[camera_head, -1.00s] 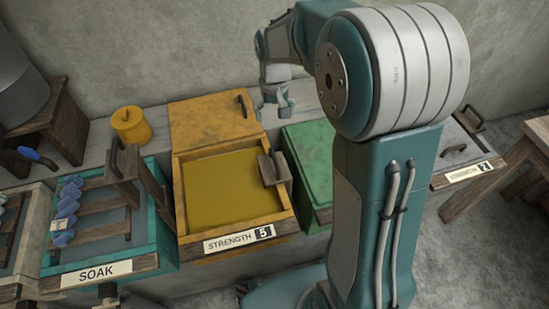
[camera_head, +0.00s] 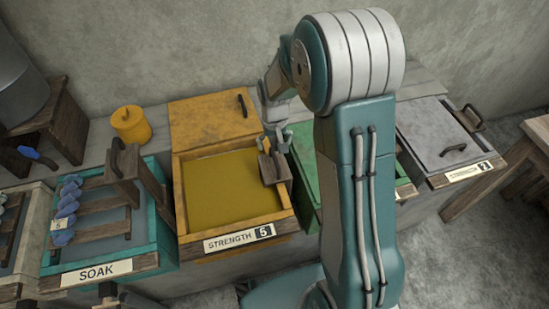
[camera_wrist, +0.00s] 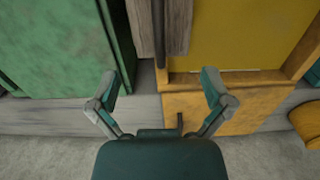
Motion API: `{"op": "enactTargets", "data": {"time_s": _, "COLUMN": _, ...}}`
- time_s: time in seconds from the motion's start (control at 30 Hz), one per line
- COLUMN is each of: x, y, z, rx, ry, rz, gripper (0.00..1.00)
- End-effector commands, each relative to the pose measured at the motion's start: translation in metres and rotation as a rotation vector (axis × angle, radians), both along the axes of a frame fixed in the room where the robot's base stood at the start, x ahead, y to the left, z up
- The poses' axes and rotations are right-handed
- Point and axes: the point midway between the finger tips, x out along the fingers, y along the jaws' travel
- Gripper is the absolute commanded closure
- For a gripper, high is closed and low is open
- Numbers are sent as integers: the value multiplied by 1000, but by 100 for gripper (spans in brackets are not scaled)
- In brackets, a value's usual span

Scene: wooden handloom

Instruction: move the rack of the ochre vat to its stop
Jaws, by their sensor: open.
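The ochre vat (camera_head: 184,215) stands in the middle of the row, its lid (camera_head: 205,118) swung back and yellow-brown dye (camera_head: 225,188) showing. The vat's rack (camera_head: 274,168), a grey-brown wooden piece, sits on the right side of the vat near its back. My gripper (camera_head: 276,128) is just behind and above the rack, apart from it as far as I can tell. In the wrist view my gripper (camera_wrist: 160,90) is open and empty, with the rack's wood (camera_wrist: 158,25) and a dark bar ahead between the fingers.
The green vat (camera_head: 303,165) is closed at right, partly hidden by my arm. The SOAK vat (camera_head: 92,235) at left holds a wooden rack with blue yarn (camera_head: 66,210). A yellow jar (camera_head: 131,124) stands behind. A grey-lidded vat (camera_head: 440,135) is at far right.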

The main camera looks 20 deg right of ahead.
Motion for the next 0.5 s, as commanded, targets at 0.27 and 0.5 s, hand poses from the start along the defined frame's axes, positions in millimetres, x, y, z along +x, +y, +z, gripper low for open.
{"op": "enactTargets", "data": {"time_s": 0.27, "x": -1, "y": 0, "z": -34, "rx": 0, "ry": 2, "rz": 0, "gripper": 0}}
{"op": "enactTargets", "data": {"time_s": 0.5, "x": -1, "y": 0, "z": -61, "rx": 0, "ry": 2, "rz": 0, "gripper": 0}}
